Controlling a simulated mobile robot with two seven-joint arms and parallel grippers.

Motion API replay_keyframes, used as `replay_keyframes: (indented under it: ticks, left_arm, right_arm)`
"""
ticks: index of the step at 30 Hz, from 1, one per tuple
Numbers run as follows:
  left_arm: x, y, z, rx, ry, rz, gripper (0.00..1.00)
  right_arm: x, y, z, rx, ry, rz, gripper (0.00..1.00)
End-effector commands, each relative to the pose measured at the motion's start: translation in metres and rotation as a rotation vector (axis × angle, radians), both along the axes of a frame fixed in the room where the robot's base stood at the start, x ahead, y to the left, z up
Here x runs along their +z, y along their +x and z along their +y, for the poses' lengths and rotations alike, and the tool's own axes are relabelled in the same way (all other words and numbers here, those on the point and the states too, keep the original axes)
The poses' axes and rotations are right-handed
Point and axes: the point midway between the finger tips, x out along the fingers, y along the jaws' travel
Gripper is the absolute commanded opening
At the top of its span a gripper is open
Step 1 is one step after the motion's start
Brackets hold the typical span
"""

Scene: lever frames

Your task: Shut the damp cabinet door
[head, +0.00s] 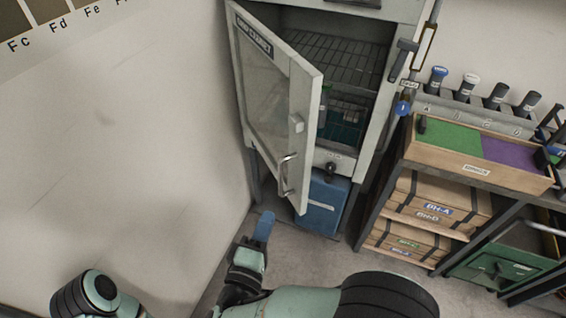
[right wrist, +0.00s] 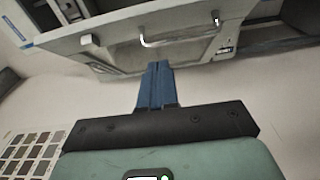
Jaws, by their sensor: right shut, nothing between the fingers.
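The damp cabinet (head: 385,95) stands at the back with wire shelves and some green items visible inside. Its pale, glass-paned door (head: 311,95) is open, swung out on its left side towards me. The door's handle (head: 287,175) is a metal bar low near the free edge; it also shows in the right wrist view (right wrist: 180,42). My right gripper (head: 265,218) has its blue fingers shut and empty, below and left of the handle. In the right wrist view the fingers (right wrist: 157,68) point at the door, with no clear contact. My left gripper is out of view.
A blue container (head: 322,203) sits under the cabinet. To the right, a rack holds wooden boxes (head: 420,210), a green and purple tray (head: 480,172) and several dark cylinders. A plain wall (head: 120,140) fills the left. Some floor (head: 300,255) is clear before the cabinet.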

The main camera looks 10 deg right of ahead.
Motion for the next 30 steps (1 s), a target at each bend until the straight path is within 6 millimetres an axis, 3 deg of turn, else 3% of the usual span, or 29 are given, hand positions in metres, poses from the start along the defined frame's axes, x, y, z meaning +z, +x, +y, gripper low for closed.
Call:
replay_keyframes:
  ticks: [4,8,20,24,30]
  left_arm:
    - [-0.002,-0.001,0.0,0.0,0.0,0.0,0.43]
    - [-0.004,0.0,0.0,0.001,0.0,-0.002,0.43]
    - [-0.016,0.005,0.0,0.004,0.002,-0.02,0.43]
    - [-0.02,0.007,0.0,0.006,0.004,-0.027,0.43]
    - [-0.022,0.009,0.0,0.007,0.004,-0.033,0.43]
  right_arm:
    - [0.007,-0.002,-0.002,-0.018,-0.027,0.002,0.0]
    - [0.006,0.012,-0.011,-0.022,-0.026,0.001,0.0]
    - [0.005,0.084,-0.053,-0.019,-0.025,0.001,0.0]
    - [0.005,0.088,-0.074,-0.017,-0.025,0.003,0.0]
    - [0.005,0.092,-0.087,-0.014,-0.026,0.003,0.0]
